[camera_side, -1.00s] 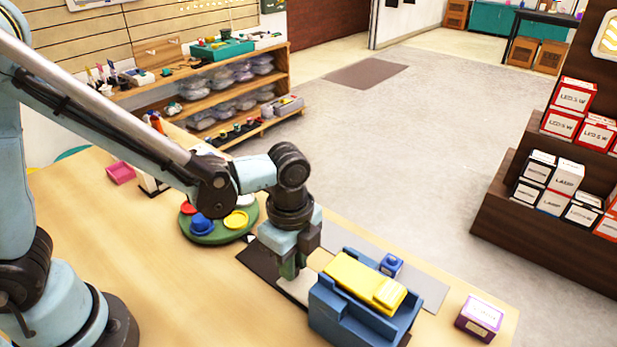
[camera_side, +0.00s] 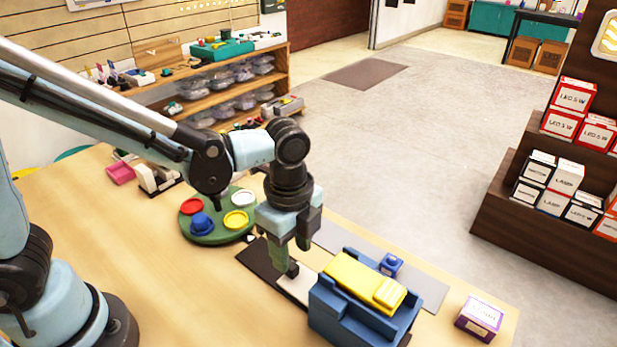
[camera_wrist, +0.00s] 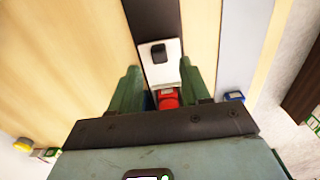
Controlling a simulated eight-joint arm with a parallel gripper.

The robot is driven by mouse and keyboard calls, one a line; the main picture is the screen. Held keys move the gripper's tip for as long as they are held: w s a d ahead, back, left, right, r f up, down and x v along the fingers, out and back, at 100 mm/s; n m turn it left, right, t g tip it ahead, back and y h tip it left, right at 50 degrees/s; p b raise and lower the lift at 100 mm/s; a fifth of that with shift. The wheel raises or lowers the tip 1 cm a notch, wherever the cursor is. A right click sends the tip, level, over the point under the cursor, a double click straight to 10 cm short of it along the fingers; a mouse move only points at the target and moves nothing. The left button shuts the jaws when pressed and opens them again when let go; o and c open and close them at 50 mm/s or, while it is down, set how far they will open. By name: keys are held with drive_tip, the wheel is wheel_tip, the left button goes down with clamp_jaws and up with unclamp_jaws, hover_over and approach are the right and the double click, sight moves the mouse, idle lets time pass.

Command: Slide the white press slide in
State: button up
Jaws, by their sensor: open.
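The white press slide (camera_side: 296,287) lies partly out of the left side of the blue press (camera_side: 356,312), over a dark strip (camera_side: 258,265). In the wrist view the slide (camera_wrist: 172,70) has a dark knob (camera_wrist: 157,52) and a red piece (camera_wrist: 169,99) on it. My gripper (camera_side: 291,258) is open just above the slide near its knob, holding nothing. In the wrist view its green fingers (camera_wrist: 158,68) stand apart either side of the slide. The press body is mostly hidden there behind my gripper.
A yellow block (camera_side: 365,281) tops the press. A small blue item (camera_side: 391,264) stands behind it and a purple box (camera_side: 480,318) to its right. A green round tray (camera_side: 217,233) with coloured pieces stands at the left. The front of the table is bare.

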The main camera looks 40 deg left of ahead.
sight(292, 266)
wheel_tip(292, 266, up, 8)
drive_tip(key=shift+r, duration=0.25)
drive_tip(key=shift+a, duration=0.1)
idle(0.4)
drive_tip(key=a+f+h, duration=0.1)
drive_tip(key=a+h, duration=0.3)
drive_tip(key=a, duration=0.1)
drive_tip(key=shift+d+x, duration=0.15)
drive_tip(key=shift+x, duration=2.9)
drive_tip(key=shift+d+x, duration=0.15)
drive_tip(key=shift+x, duration=2.85)
drive_tip(key=shift+r, duration=0.1)
clamp_jaws()
